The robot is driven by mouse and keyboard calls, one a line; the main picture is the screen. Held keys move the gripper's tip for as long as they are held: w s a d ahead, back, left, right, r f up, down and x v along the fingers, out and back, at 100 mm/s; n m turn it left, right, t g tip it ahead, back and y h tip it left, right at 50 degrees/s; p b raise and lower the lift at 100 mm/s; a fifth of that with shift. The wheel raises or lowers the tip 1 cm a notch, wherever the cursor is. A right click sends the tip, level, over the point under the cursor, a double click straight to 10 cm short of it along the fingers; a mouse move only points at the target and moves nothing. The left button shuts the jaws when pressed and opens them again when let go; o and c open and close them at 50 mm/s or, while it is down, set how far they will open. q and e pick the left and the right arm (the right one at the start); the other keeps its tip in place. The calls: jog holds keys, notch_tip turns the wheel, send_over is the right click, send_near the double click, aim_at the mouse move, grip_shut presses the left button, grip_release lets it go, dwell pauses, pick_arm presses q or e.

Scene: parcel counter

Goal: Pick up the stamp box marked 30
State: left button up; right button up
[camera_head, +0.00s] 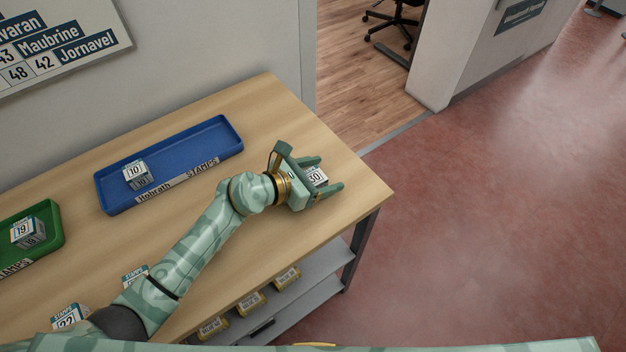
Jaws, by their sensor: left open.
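The stamp box marked 30 (316,177) sits on the wooden counter near its right end. My left gripper (328,174) is open, with its fingers reaching on both sides of the box. The gripper body hides part of the box, and I cannot tell whether the fingers touch it. My right gripper is not in view.
A blue tray (215,142) labelled Hobrath holds a box marked 10 (137,172). A green tray (55,238) holds a box marked 19 (27,232). A box marked 22 (68,317) and another box (134,273) stand near my arm.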

pick_arm(q)
jog(key=c, duration=1.1)
